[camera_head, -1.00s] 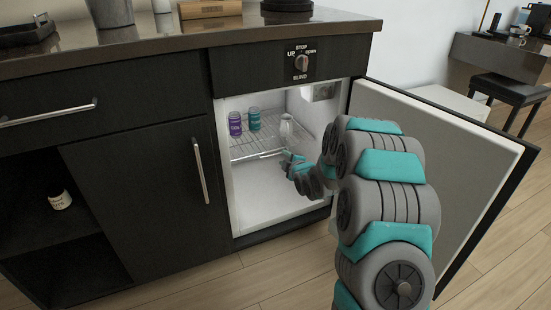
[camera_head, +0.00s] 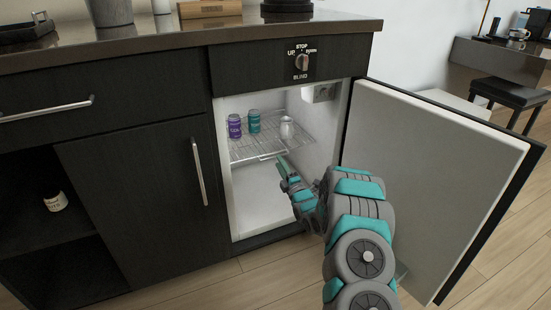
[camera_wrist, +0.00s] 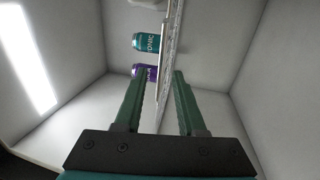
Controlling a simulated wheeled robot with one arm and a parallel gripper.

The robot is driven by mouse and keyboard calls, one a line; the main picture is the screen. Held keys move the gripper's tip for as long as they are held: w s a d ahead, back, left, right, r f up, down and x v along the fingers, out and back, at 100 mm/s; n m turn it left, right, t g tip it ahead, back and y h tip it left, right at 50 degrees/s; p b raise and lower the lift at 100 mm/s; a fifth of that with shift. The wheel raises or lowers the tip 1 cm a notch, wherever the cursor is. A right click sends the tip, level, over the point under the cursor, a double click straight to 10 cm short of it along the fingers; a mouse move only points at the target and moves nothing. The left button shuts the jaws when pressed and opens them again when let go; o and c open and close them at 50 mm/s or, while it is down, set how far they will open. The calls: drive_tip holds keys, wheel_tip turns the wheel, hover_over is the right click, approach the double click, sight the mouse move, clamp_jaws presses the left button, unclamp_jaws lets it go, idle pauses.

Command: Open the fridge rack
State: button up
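The fridge rack (camera_head: 258,149) is a wire shelf inside the open fridge compartment, with a purple can (camera_head: 235,126), a teal can (camera_head: 254,121) and a white bottle (camera_head: 287,128) on it. My gripper (camera_head: 282,161) is at the rack's front edge in the head view. In the wrist view my gripper (camera_wrist: 158,78) has its two green fingers apart. The rack (camera_wrist: 171,45) appears edge-on and runs between them, with gaps visible on both sides. The purple can (camera_wrist: 146,72) is partly hidden by the left finger. The teal can (camera_wrist: 146,42) shows beyond it.
The fridge door (camera_head: 430,170) stands wide open to the right, beside my arm. A dark cabinet door (camera_head: 145,200) with a vertical handle is left of the fridge. The countertop (camera_head: 190,40) is above. The compartment below the rack is empty.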

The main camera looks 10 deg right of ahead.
drive_tip(key=shift+x, duration=2.3)
drive_tip(key=shift+f, duration=0.1)
drive_tip(key=c, duration=0.6)
clamp_jaws()
drive_tip(key=shift+r, duration=0.2)
